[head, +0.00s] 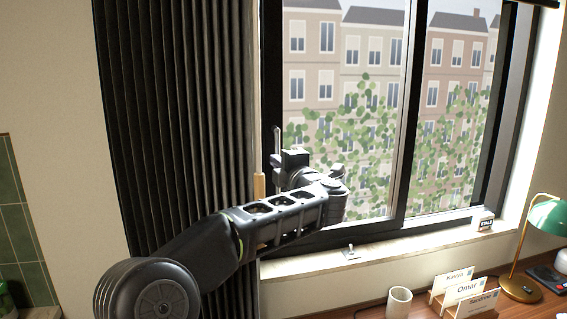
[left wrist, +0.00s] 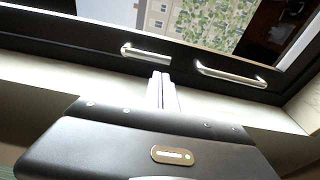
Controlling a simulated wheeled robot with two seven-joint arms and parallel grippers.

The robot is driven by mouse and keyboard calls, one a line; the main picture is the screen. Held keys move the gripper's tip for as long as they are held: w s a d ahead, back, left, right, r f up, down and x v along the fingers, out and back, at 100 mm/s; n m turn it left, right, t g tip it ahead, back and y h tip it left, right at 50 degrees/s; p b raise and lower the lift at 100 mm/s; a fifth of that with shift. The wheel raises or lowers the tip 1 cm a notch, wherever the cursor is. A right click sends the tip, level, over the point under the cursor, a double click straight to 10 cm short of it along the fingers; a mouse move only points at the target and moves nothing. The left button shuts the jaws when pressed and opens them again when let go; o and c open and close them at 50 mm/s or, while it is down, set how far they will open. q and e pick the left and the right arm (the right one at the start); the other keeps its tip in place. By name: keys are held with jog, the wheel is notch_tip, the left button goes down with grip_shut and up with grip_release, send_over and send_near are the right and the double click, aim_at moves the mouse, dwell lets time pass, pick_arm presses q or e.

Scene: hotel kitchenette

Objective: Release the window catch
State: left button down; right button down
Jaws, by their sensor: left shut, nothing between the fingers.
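The window catch (head: 277,139) is a small silver lever on the black left frame of the window (head: 270,85). It stands upright, just above my left gripper (head: 281,160). In the left wrist view the catch (left wrist: 146,54) lies across the picture, with a longer silver pull handle (left wrist: 232,76) to its right. My left gripper (left wrist: 160,76) is shut and empty. Its fingertips are close to the catch's lower end; I cannot tell if they touch. In the head view the gripper and wrist hide the catch's lower part and the pull handle. My right gripper is out of view.
A dark pleated curtain (head: 170,110) hangs left of the window. A small metal fitting (head: 350,252) and a small box (head: 485,221) are on the sill (head: 315,265). Below, the desk holds a white mug (head: 399,302), name cards (head: 467,291) and a green lamp (head: 546,217).

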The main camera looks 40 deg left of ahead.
aim_at(276, 144)
pick_arm(q)
jog(key=p+x, duration=0.1)
jog(key=x, duration=0.3)
